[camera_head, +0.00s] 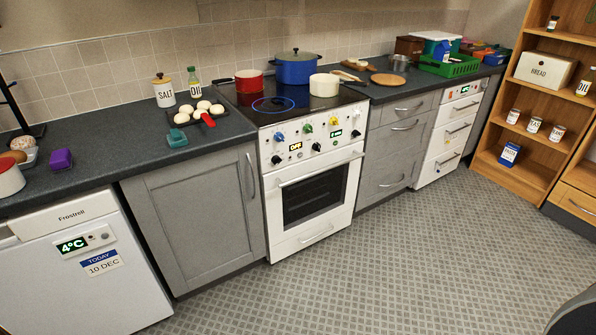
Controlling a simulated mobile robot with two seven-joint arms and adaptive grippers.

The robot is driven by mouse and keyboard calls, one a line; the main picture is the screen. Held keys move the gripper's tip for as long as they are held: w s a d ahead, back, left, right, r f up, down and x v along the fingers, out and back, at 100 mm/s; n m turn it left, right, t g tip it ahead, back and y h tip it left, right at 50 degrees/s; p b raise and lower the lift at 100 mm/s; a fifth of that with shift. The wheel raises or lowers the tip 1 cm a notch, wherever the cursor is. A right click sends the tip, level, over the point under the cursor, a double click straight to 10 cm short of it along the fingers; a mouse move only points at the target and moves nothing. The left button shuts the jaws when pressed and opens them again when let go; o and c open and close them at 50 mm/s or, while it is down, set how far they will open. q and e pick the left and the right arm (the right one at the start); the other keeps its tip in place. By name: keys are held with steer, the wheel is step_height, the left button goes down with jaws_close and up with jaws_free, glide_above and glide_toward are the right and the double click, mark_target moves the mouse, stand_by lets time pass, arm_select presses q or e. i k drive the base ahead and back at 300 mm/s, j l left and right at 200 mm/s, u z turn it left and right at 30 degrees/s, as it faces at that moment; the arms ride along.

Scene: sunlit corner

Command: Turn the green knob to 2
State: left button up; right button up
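The green knob (307,128) is on the front panel of the white stove (313,185), in the upper row between a blue knob (279,137) and a yellow knob (333,121). Its pointer and the markings around it are too small to read. Nothing covers the knob. A display on the panel (295,146) reads OFF. Neither of my grippers is in view.
Black knobs sit lower on the panel. A red pot (249,82), a blue pot (298,69) and a cream pot (324,85) stand on the hob. The floor (380,265) before the stove is clear.

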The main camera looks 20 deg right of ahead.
mark_target(307, 128)
steer(key=i+l, duration=0.1)
steer(key=l, duration=0.25)
steer(key=i+l, duration=0.15)
steer(key=l, duration=0.2)
steer(key=i+l, duration=0.1)
steer(key=l, duration=0.3)
steer(key=i+l, duration=0.15)
steer(key=l, duration=0.2)
steer(key=i+l, duration=0.1)
steer(key=l, duration=0.25)
